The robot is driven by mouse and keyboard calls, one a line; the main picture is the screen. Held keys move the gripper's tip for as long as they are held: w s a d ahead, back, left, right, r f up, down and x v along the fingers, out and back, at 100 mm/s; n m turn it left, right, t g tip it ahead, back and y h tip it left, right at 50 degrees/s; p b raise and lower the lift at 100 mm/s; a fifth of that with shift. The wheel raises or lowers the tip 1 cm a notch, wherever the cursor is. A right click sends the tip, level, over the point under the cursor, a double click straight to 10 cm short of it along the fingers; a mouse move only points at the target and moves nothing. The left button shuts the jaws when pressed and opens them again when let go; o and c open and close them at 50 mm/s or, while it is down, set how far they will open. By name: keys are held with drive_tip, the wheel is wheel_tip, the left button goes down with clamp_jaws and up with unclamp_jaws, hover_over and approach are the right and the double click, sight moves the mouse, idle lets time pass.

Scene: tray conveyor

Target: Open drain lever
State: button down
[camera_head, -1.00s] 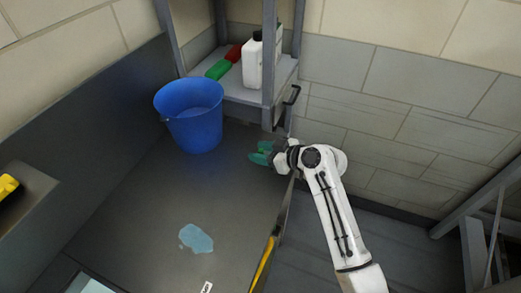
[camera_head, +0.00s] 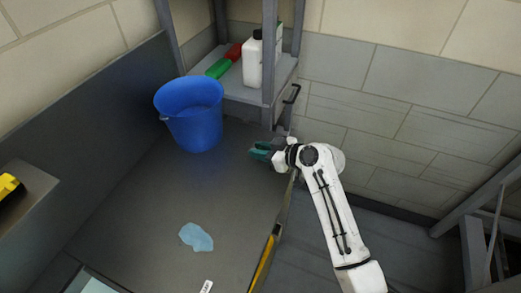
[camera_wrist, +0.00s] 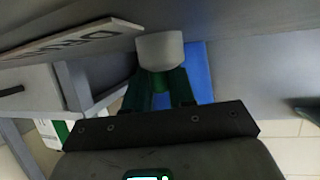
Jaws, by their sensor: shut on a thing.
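My gripper (camera_head: 262,151) is low beside the edge of the dark grey surface, right of the blue bucket, with teal fingers pointing left. In the wrist view my gripper (camera_wrist: 160,82) has its dark green fingers close together at a pale grey, rounded cylindrical end, which I take to be the drain lever (camera_wrist: 160,50). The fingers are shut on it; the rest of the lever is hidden. A pale sign (camera_wrist: 75,40) with dark letters, partly readable as a drain label, is close by at upper left. In the head view my gripper and arm hide the lever.
The blue bucket (camera_head: 193,125) stands on the dark surface near the shelf (camera_head: 253,97). A light blue patch (camera_head: 196,237) lies on the surface. A tiled wall (camera_head: 400,90) is behind.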

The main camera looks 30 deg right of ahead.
drive_tip(key=shift+a+f+n+y+b, duration=0.1)
drive_tip(key=shift+f+n+y+b, duration=0.25)
drive_tip(key=shift+b, duration=0.7)
drive_tip(key=shift+s+a+n+g+y+b, duration=0.1)
drive_tip(key=shift+a+n+g+y+b, duration=0.1)
drive_tip(key=shift+n+g+y+b, duration=0.35)
drive_tip(key=shift+s+a+r+n+g+y+b, duration=0.15)
drive_tip(key=shift+a+n+g+y+b, duration=0.3)
drive_tip(key=shift+b, duration=0.6)
drive_tip(key=shift+s+a+r+n+g+y+b, duration=0.15)
drive_tip(key=shift+n+g+y+b, duration=0.1)
drive_tip(key=shift+n, duration=0.15)
drive_tip(key=shift+s+r+n+g+y+b, duration=0.1)
drive_tip(key=shift+s+n+g+y+b, duration=0.05)
drive_tip(key=shift+n+g+y, duration=0.15)
drive_tip(key=c, duration=1)
unclamp_jaws()
drive_tip(key=shift+c, duration=0.2)
